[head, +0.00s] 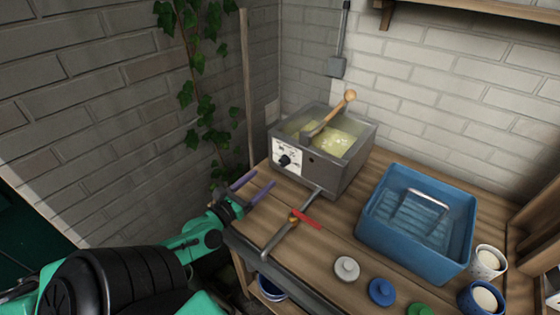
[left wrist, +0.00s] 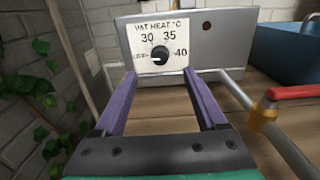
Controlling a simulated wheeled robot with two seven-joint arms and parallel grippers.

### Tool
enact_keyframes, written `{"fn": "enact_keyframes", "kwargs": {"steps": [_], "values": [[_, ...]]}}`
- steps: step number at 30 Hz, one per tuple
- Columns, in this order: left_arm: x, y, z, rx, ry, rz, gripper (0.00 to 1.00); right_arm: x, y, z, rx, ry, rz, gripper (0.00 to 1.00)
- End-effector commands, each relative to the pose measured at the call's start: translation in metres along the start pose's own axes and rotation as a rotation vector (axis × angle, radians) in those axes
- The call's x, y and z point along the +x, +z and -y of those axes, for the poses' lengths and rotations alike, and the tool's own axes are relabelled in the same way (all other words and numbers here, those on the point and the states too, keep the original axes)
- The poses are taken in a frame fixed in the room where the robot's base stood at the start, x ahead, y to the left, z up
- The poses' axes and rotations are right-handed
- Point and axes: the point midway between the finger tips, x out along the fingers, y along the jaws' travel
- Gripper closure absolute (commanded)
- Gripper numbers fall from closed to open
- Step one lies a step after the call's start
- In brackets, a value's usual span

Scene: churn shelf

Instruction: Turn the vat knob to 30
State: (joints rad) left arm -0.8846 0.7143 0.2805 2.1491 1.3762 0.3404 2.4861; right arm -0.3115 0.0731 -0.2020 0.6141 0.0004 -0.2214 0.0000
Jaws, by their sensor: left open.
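The vat (head: 340,175) is a grey metal box with pale yellow contents, standing on the wooden bench. Its white dial plate (left wrist: 178,38) reads VAT HEAT °C, with OFF at left, then 30, 35 and 40 clockwise. The black knob (left wrist: 160,55) sits in the middle of the plate; it also shows in the head view (head: 285,160). Its exact pointer direction is too small to tell. My left gripper (head: 264,178) is open and empty, its purple fingers pointing at the knob from in front, apart from it. In the left wrist view the fingertips (left wrist: 160,75) frame the knob from below. My right gripper is not in view.
A drain pipe with a red-handled valve (head: 305,218) sticks out from the vat's front, right of my left gripper. A wooden-handled tool (head: 330,115) leans in the vat. A blue tub (head: 370,215) stands at right. Ivy (head: 203,105) hangs on the left wall.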

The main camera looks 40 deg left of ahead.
Motion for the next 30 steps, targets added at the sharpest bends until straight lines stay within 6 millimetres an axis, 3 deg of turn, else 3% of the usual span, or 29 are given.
{"fn": "enact_keyframes", "kwargs": {"steps": [1, 6, 12, 23, 25, 29, 30], "values": [[0.013, 0.007, 0.000, 0.001, -0.001, 0.007, 0.26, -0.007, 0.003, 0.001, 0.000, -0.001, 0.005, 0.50], [0.048, 0.006, 0.000, 0.002, 0.000, 0.006, 0.26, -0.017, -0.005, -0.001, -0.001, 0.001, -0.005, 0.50], [0.082, 0.003, 0.000, 0.002, 0.000, 0.003, 0.26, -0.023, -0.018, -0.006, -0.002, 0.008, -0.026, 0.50], [0.093, 0.000, 0.000, 0.003, -0.001, -0.001, 0.26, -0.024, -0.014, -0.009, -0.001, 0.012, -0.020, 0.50], [0.093, 0.000, 0.000, 0.003, -0.001, 0.000, 0.45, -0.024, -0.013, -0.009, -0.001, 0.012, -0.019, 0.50], [0.092, 0.000, 0.000, 0.003, -0.001, 0.000, 0.95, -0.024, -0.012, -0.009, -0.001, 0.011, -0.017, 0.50], [0.092, 0.000, 0.000, 0.003, -0.001, 0.000, 1.00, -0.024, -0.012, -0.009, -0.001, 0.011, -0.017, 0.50]]}}
